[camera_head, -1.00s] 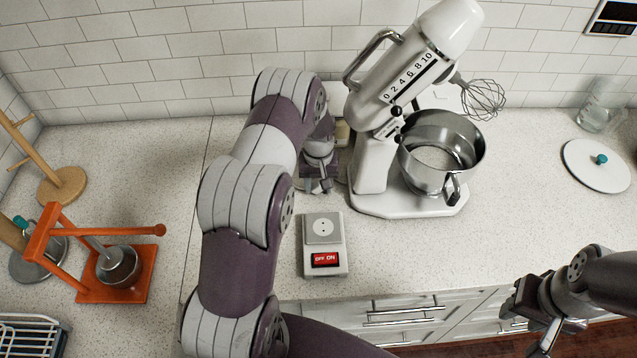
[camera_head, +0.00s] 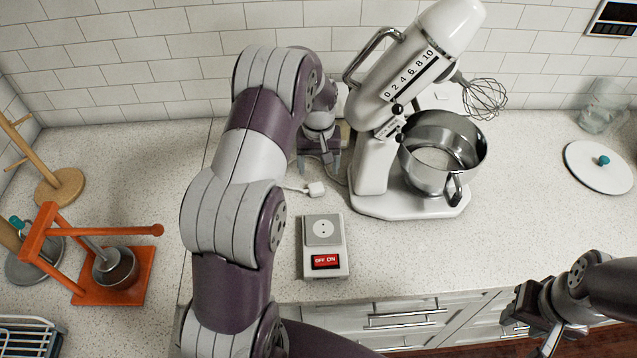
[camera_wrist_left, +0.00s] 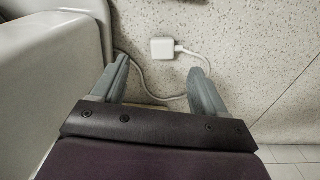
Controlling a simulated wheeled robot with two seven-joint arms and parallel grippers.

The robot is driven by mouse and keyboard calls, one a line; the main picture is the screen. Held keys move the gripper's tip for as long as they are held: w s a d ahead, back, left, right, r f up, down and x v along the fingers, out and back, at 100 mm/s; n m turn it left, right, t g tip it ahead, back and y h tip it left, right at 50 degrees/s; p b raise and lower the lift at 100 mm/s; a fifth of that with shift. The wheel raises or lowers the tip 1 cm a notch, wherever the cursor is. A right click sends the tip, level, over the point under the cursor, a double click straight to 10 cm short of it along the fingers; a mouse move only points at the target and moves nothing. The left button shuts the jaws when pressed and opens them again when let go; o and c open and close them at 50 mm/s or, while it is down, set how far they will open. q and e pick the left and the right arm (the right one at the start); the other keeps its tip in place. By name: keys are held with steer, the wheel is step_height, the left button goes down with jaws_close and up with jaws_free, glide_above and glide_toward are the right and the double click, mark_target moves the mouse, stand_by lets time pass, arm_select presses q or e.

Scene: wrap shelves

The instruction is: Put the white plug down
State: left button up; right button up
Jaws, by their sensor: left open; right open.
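The white plug (camera_head: 315,189) lies on the speckled counter, just behind the grey socket box (camera_head: 322,231) with its red OFF/ON switch. In the left wrist view the plug (camera_wrist_left: 163,48) lies beyond the fingertips, with its cord running right and curving back below. My left gripper (camera_head: 319,171) is open and empty, just behind the plug and apart from it; it also shows in the left wrist view (camera_wrist_left: 160,72). My right gripper (camera_head: 533,335) is open and empty in front of the counter at the lower right.
A white stand mixer (camera_head: 373,165) with a steel bowl (camera_head: 440,185) stands close to the right of my left gripper. An orange press (camera_head: 105,291) and a wooden stand (camera_head: 62,188) are at the left. A white lid (camera_head: 590,175) lies far right. Counter right of the socket box is clear.

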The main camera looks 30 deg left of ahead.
arm_select(q)
steer(key=shift+r+b, duration=0.3)
steer(key=shift+r, duration=1.9)
steer(key=s+d+r+m, duration=0.1)
steer(key=s+d+m, duration=0.2)
steer(key=s+d, duration=0.3)
steer(key=s+d+r+m+t, duration=0.1)
steer(key=s+d+m, duration=0.2)
steer(key=s, duration=1)
steer(key=d, duration=0.2)
steer(key=shift+s+d+r, duration=0.25)
steer(key=shift+d+r, duration=0.05)
steer(key=shift+d, duration=0.1)
steer(key=shift+s, duration=0.2)
steer(key=shift+w, duration=0.1)
